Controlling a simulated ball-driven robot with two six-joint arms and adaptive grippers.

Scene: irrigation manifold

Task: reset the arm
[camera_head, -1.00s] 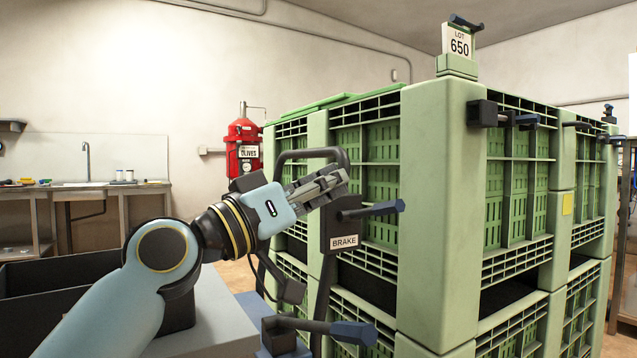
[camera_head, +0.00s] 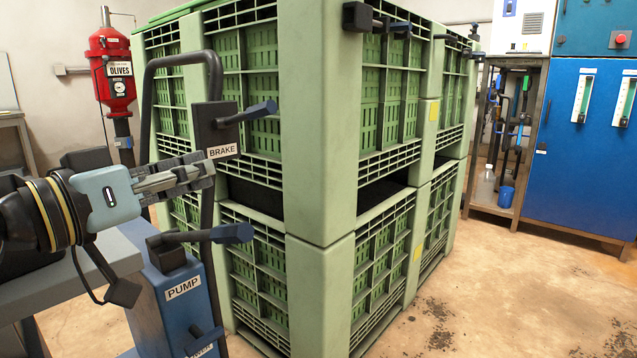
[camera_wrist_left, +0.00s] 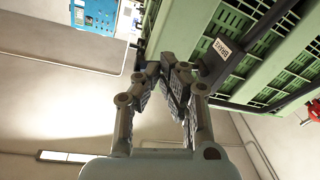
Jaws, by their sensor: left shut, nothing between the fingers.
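My left gripper (camera_head: 208,168) reaches in from the left in the head view, its fingers shut with nothing between them. Its fingertips show close to the black BRAKE lever box (camera_head: 216,130) and its dark handle frame; I cannot tell whether they touch. In the left wrist view the gripper's fingers (camera_wrist_left: 172,78) come together at the tips, with the BRAKE label (camera_wrist_left: 222,47) beyond them to the right. My right gripper is not in view.
Stacked green crates (camera_head: 306,130) fill the middle. A blue PUMP unit (camera_head: 180,305) with levers stands below my gripper. A red OLIVES tank (camera_head: 112,75) is behind left. A blue cabinet (camera_head: 575,150) stands at right. Open floor (camera_head: 500,300) lies at front right.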

